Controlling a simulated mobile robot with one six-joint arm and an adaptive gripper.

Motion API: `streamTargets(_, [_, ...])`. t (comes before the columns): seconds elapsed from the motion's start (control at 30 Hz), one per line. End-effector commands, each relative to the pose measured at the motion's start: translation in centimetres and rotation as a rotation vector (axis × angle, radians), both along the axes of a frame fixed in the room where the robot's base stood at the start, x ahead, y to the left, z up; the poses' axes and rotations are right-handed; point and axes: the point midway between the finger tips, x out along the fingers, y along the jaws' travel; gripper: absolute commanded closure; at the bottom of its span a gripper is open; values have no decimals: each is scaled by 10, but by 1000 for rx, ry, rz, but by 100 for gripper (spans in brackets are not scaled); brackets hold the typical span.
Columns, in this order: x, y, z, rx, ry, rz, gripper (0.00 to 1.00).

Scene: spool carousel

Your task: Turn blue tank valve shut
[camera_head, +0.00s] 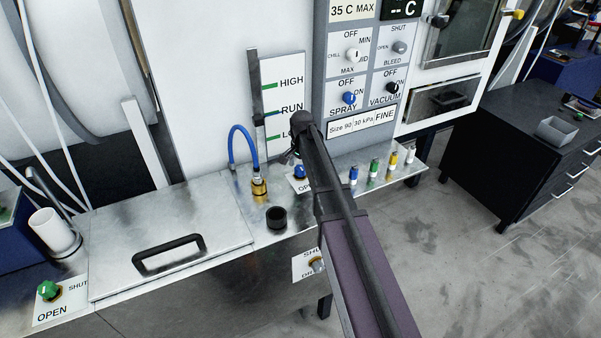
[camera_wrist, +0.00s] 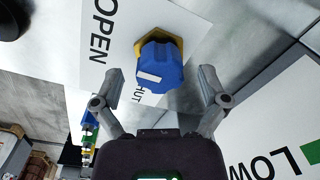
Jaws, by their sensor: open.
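The blue tank valve knob (camera_wrist: 160,67) sits on a yellow base on a white plate (camera_wrist: 85,30) marked OPEN and SHUT. A white mark shows on the knob's side. In the wrist view, my gripper (camera_wrist: 155,82) is open, with one finger on either side of the knob's near part. I cannot tell whether the fingers touch it. In the head view, the blue knob (camera_head: 299,171) shows beside my arm, on the metal counter, partly hidden with its plate. My gripper is mostly hidden behind my arm there.
A blue hose with a brass fitting (camera_head: 259,187) and a black cup (camera_head: 276,217) stand left of the knob. Several coloured plugs (camera_head: 373,168) stand to the right. The control panel (camera_head: 352,100) and level gauge (camera_head: 283,90) rise behind. A green valve (camera_head: 47,290) is at far left.

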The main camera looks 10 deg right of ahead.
Motion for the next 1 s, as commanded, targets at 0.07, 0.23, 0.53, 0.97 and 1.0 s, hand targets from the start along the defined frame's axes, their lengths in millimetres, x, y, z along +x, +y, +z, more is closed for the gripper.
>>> streamTargets(0.07, [0, 0, -4, 0, 0, 0, 7])
streamTargets(0.23, [0, 0, -5, 0, 0, 0, 7])
streamTargets(0.53, [0, 0, -4, 0, 0, 0, 21])
streamTargets(0.97, [0, 0, -4, 0, 0, 3, 89])
streamTargets(1.0, [0, 0, -4, 0, 0, 5, 89])
